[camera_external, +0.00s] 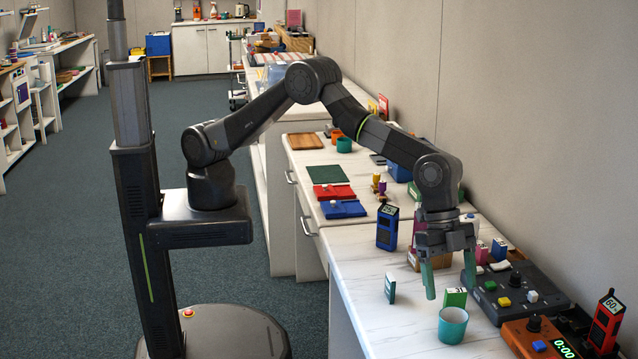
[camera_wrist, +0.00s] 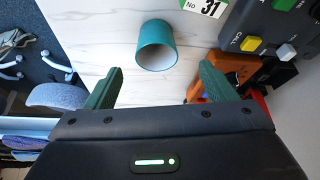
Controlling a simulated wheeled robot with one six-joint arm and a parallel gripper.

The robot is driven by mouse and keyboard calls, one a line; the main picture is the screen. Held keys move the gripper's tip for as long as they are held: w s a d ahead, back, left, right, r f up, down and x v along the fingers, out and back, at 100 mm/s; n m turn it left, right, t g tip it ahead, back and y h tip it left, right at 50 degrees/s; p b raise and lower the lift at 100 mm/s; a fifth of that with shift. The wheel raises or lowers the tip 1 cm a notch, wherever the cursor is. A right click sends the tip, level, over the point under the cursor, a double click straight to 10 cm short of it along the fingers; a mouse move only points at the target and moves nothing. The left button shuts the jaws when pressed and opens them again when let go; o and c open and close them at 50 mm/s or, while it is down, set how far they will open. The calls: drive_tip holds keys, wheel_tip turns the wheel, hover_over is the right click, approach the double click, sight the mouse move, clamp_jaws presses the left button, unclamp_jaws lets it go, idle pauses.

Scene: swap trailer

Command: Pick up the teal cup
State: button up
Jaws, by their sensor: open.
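The teal cup (camera_external: 453,325) stands upright near the front end of the white countertop in the external view. In the wrist view the teal cup (camera_wrist: 156,46) shows ahead of my gripper, roughly centred between the fingers, with its pale inside visible. My gripper (camera_external: 449,283) points down above the counter, open and empty, above and slightly behind the cup. Its two green fingers are spread wide in the wrist view (camera_wrist: 154,85), and neither touches the cup. A second teal cup (camera_external: 344,145) stands farther back on the counter beside an orange one.
A green-and-white card box (camera_external: 455,298) stands just behind the cup. A dark control panel (camera_external: 515,290) with coloured buttons and an orange timer box (camera_external: 541,339) are to its right. A blue handheld device (camera_external: 387,227) stands farther back. The counter (camera_external: 400,325) left of the cup is clear.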

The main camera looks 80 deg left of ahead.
sight(457, 342)
drive_tip(key=shift+s+d+p+x, duration=0.1)
drive_tip(key=shift+p+x, duration=0.3)
drive_tip(key=shift+x, duration=1.45)
drive_tip(key=shift+s+d+p+x, duration=0.1)
drive_tip(key=shift+p+x, duration=0.25)
drive_tip(key=shift+x, duration=1.45)
drive_tip(key=shift+r, duration=0.1)
drive_tip(key=c, duration=1.1)
